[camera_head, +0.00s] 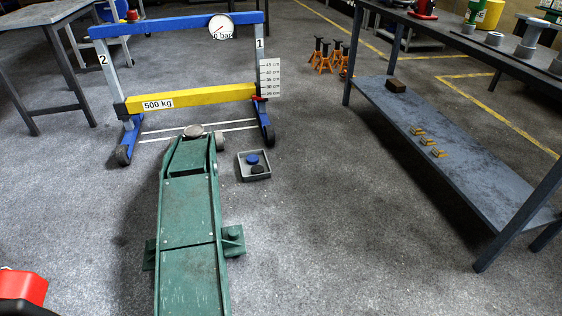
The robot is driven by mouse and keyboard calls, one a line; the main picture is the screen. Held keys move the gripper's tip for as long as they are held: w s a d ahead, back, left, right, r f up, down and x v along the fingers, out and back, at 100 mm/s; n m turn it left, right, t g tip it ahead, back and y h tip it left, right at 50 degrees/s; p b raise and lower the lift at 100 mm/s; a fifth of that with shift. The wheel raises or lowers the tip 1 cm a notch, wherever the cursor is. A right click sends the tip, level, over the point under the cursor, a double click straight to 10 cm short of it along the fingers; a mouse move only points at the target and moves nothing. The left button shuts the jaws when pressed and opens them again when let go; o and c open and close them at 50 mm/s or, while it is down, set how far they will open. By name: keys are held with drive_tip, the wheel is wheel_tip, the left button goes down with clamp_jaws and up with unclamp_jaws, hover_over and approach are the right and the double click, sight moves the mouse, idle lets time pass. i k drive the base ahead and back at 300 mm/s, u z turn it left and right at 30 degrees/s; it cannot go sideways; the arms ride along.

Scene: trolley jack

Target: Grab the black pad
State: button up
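The black pad (257,169) lies in a small grey tray (243,176) on the floor, to the right of the green trolley jack (188,211). A blue pad (252,159) lies in the same tray, just behind the black one. The jack's round saddle (194,131) is at its far end, near the yellow beam. My gripper does not show in this view. A red and black shape at the lower left edge is cut off, and I cannot tell what it is.
A blue frame (172,25) with a yellow 500 kg beam (190,98) stands behind the jack. A grey workbench (455,150) stands at the right, with several small blocks on its lower shelf. Orange jack stands (325,56) are at the back. Floor between tray and bench is clear.

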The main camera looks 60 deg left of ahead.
sight(255, 170)
drive_tip(key=i, duration=1.4)
drive_tip(key=u, duration=2.25)
drive_tip(key=i, duration=2.55)
drive_tip(key=u, duration=2.3)
